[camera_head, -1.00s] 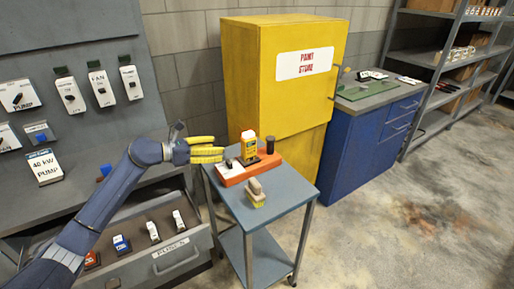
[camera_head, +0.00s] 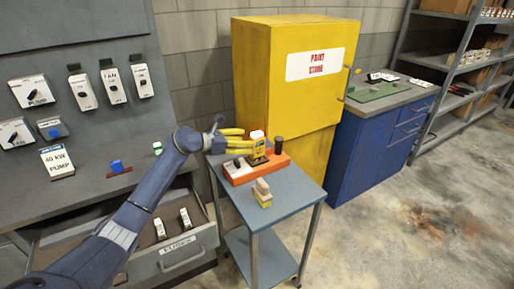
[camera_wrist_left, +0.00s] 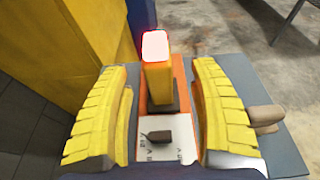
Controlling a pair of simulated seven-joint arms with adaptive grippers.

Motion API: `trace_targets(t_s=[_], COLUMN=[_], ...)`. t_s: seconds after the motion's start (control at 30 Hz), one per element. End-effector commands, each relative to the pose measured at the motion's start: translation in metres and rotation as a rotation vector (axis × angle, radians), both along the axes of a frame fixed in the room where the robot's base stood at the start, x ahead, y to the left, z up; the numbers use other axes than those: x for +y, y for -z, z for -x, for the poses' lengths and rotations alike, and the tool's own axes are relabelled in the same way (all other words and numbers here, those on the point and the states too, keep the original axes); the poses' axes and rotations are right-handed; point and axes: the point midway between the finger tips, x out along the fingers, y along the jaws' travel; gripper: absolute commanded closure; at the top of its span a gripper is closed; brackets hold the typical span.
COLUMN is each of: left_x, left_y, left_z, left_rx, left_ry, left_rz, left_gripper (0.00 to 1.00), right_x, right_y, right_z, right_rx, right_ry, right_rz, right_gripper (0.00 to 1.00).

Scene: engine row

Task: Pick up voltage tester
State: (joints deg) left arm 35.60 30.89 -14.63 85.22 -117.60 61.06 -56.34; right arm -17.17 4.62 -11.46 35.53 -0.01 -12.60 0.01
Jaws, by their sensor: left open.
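The yellow voltage tester (camera_head: 257,151), with a pale top, stands upright on an orange-red base on the small blue-grey cart. In the left wrist view the tester (camera_wrist_left: 158,85) has a glowing red-rimmed white top and sits ahead of my fingers, between their lines. My left gripper (camera_head: 240,143) has yellow fingers and is beside the tester on its left. In the left wrist view the fingers (camera_wrist_left: 160,120) are spread wide with nothing held between them. Whether a finger touches the tester cannot be told. My right gripper is not in view.
The orange base (camera_head: 242,176) also carries a white switch plate (camera_wrist_left: 158,140) and a dark cylinder (camera_head: 278,145). A beige and yellow block (camera_head: 262,193) lies on the cart top (camera_head: 290,190). The yellow paint cabinet (camera_head: 285,90) stands close behind. An open fuse drawer (camera_head: 180,252) is at the left.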

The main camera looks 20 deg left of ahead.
Motion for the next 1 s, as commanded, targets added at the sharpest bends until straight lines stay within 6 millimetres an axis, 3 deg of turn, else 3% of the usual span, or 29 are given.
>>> trace_targets(t_s=[0.27, 0.63, 1.0], left_x=[-0.008, -0.032, -0.037], left_y=[0.002, 0.012, 0.014], left_z=[-0.009, -0.038, -0.043], left_rx=[0.0, 0.001, 0.0], left_ry=[0.001, -0.001, 0.0], left_rz=[0.002, 0.002, 0.0], left_gripper=[0.38, 0.38, 0.38], right_x=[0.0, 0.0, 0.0], right_y=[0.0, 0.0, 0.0], right_z=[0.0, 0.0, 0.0], right_rx=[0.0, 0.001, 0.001], right_ry=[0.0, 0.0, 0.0], right_rz=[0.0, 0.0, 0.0], right_gripper=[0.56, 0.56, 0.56])
